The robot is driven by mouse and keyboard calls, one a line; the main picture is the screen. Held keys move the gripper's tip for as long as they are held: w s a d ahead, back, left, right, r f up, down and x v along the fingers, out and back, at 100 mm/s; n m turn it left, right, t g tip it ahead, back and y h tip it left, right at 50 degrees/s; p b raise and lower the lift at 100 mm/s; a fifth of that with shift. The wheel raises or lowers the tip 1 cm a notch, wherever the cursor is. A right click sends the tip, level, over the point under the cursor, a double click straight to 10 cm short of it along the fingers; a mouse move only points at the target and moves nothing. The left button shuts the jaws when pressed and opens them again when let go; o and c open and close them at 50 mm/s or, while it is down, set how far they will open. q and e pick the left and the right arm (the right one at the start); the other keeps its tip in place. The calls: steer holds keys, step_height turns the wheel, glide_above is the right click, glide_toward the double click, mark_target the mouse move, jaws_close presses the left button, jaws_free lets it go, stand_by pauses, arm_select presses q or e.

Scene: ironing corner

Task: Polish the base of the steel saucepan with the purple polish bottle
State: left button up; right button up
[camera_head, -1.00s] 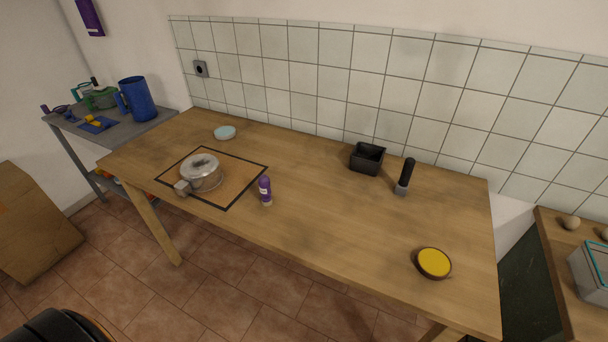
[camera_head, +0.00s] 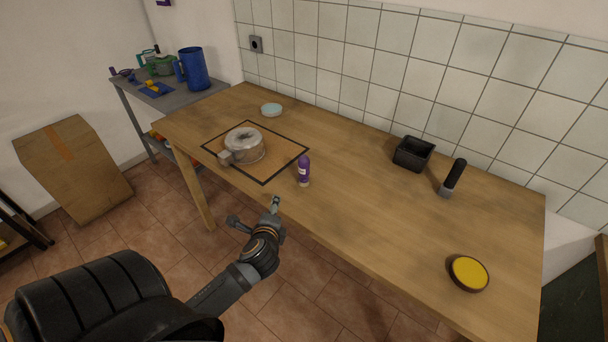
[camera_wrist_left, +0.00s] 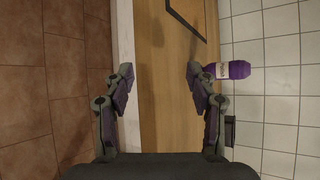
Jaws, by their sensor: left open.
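The steel saucepan (camera_head: 246,146) sits on a square mat area with a black border, its flat base up with a dark smudge on it and its handle toward the front left. The purple polish bottle (camera_head: 303,168) stands upright just right of the bordered square, near the table's front edge. It also shows in the left wrist view (camera_wrist_left: 230,70), beyond and outside the right-hand finger. My left gripper (camera_head: 256,211) is open and empty by the table's front edge, left of and in front of the bottle; its fingers (camera_wrist_left: 158,76) are spread in the wrist view. My right gripper is out of view.
On the table (camera_head: 370,215) are a pale blue dish (camera_head: 271,110), a black box (camera_head: 413,154), a black-handled tool (camera_head: 453,178) and a yellow-topped round tin (camera_head: 468,273). A grey shelf (camera_head: 187,93) with a blue jug (camera_head: 194,69) stands at left. The table's middle is clear.

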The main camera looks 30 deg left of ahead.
mark_target(302, 161)
arm_select(q)
steer(key=w+r+m+t, duration=0.1)
steer(key=m, duration=0.1)
steer(key=w+r+m+t, duration=0.1)
steer(key=m, duration=0.1)
steer(key=w+r+m+t, duration=0.1)
steer(key=r+m, duration=0.1)
steer(key=m, duration=0.1)
steer(key=shift+w+a, duration=0.25)
steer(key=shift+w, duration=0.1)
steer(key=w+r+m+t+h, duration=0.1)
steer(key=w+m, duration=0.1)
steer(key=m, duration=0.1)
steer(key=w+r+m+t, duration=0.1)
steer(key=w+m, duration=0.2)
steer(key=m, duration=0.1)
steer(key=w+r+m+t+h+p, duration=0.1)
steer(key=w+m, duration=0.2)
steer(key=shift+w+d+r+m+t+h, duration=0.2)
steer(key=shift+d+m+t+h, duration=0.1)
steer(key=shift+d, duration=0.1)
steer(key=x, duration=0.1)
steer(key=p+x, duration=0.1)
steer(key=x, duration=0.3)
steer(key=shift+w+d+r+p, duration=0.15)
steer(key=shift+d+r+p, duration=0.15)
steer(key=shift+d, duration=0.1)
steer(key=shift+c, duration=1.1)
jaws_close()
